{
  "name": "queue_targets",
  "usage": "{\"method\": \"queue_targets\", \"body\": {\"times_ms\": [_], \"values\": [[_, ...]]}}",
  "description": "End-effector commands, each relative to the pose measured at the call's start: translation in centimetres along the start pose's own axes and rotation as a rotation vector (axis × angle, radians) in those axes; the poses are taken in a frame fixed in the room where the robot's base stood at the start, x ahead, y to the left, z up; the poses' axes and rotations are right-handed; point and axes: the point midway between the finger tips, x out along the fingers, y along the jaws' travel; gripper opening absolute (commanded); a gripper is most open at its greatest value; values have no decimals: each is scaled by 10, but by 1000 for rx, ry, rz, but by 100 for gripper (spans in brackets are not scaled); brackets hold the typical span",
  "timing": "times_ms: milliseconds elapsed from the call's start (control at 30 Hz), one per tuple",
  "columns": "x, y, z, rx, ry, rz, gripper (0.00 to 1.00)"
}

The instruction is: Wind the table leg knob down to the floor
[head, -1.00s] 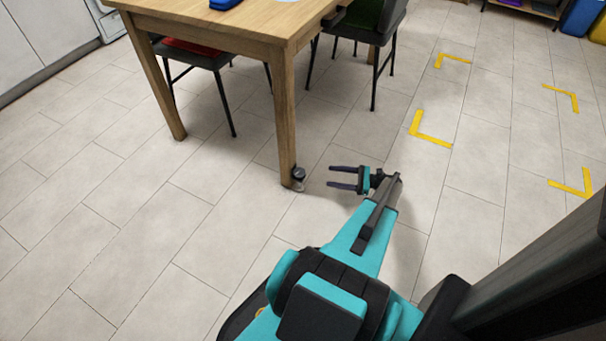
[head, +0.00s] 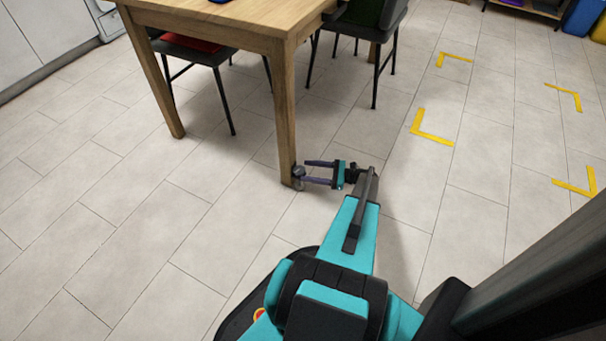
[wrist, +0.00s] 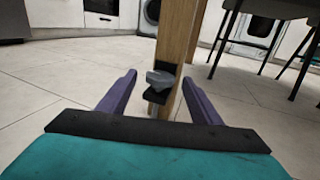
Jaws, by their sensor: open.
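The table leg knob (head: 298,171) is a small dark grey piece at the foot of the near wooden table leg (head: 285,115). In the wrist view the knob (wrist: 160,79) shows a grey lobed head on a black bracket (wrist: 157,96) at the leg's side. My gripper (head: 306,171) is open, with its two dark purple fingers pointing left at the knob, low over the floor. In the wrist view the fingers of my gripper (wrist: 157,85) stand on either side of the knob, with gaps showing. I cannot tell whether the fingertips reach fully around it. The leg's bottom end is partly hidden.
The wooden table (head: 240,20) stands above, with a chair with a red seat (head: 205,48) and a dark chair (head: 375,25) at it. Yellow corner marks (head: 432,128) lie on the tiled floor at right. The floor in front is clear.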

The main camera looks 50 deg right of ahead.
Motion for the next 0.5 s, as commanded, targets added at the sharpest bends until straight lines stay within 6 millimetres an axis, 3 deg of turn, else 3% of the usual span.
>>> {"method": "queue_targets", "body": {"times_ms": [200,500], "values": [[21,0,0,0,0,1,59],[26,0,0,0,0,-1,59]]}}
